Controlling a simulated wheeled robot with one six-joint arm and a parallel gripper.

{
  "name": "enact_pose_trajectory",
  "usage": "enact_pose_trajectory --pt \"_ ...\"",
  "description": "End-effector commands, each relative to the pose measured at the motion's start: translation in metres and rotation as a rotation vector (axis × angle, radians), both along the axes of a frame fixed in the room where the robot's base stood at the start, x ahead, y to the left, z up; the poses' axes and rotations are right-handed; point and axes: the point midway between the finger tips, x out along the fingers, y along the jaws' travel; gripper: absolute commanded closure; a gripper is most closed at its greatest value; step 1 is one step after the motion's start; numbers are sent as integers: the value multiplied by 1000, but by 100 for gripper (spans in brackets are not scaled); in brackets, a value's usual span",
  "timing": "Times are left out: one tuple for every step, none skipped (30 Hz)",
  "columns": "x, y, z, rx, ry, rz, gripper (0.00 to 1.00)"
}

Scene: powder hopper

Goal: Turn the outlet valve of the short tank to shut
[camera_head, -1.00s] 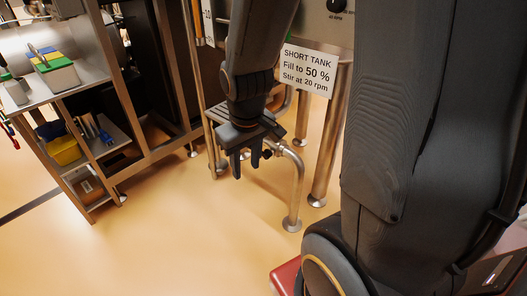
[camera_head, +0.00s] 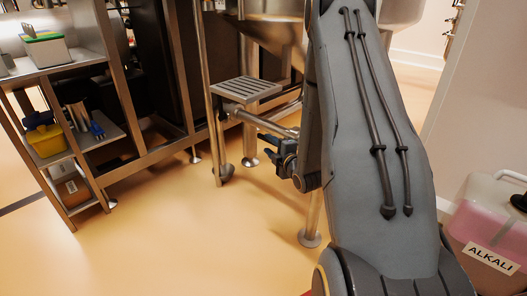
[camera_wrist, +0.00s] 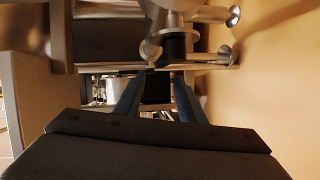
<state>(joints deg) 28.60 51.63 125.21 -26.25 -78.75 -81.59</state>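My gripper (camera_head: 270,149) is low beside the metal outlet pipe (camera_head: 262,122) under the short tank (camera_head: 268,30), its fingers pointing left. In the wrist view my gripper (camera_wrist: 160,86) has its two blue-grey fingers apart, with nothing seen held between them. A black valve handle (camera_wrist: 176,46) on a shiny metal fitting (camera_wrist: 172,10) shows just beyond and above the fingertips there; contact cannot be told. The valve is not clear in the head view, where my arm covers much of the tank and piping.
A shelf unit (camera_head: 88,138) with a yellow bin (camera_head: 46,141) is at left. A pink container labelled ALKALI (camera_head: 488,225) stands at right. The floor at front left is clear.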

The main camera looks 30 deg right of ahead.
Motion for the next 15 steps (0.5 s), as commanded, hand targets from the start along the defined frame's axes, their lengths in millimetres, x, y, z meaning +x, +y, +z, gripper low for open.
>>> enact_pose_trajectory --pt "1 -6 -13 -28 -32 2 64" --pt "1 -8 -15 -46 -53 5 64" --pt "0 -10 -18 -68 -77 7 64" --pt "-1 -12 -18 -83 -93 7 64" --pt "-3 -14 -18 -96 -107 8 64" --pt "-4 -15 -18 -109 -120 9 64" --pt "-4 -16 -17 -117 -129 10 64" --pt "-3 -16 -17 -123 -135 10 64" --pt "-2 -17 -17 -128 -141 11 64" --pt "0 -17 -16 -130 -143 11 64" --pt "3 -17 -16 -131 -144 11 64" --pt "7 -17 -16 -132 -145 11 64" --pt "11 -17 -16 -132 -145 11 64" --pt "16 -17 -16 -132 -145 11 64" --pt "23 -17 -16 -132 -146 12 64"
